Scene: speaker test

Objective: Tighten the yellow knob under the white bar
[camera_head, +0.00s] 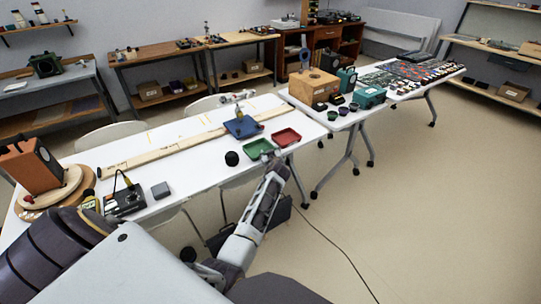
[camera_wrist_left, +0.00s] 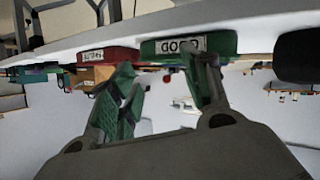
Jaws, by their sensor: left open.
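I cannot make out a yellow knob under a white bar in either view. A small blue stand (camera_head: 241,127) with an upright post is on the white table, and a pale bar-like thing (camera_head: 237,97) lies behind it, too small to tell. My left gripper (camera_head: 270,157) is at the table's front edge, by the green tray (camera_head: 259,147). In the left wrist view, its fingers (camera_wrist_left: 165,75) are apart and empty, with the labelled green tray (camera_wrist_left: 186,44) and red tray (camera_wrist_left: 107,55) beyond them. My right gripper is not in view.
A red tray (camera_head: 286,137) and a black round thing (camera_head: 232,158) flank the green tray. A long wooden strip (camera_head: 170,149) lies along the table. A black box (camera_head: 125,201) and grey block (camera_head: 161,190) sit at left. A second table with a wooden box (camera_head: 313,86) adjoins at right.

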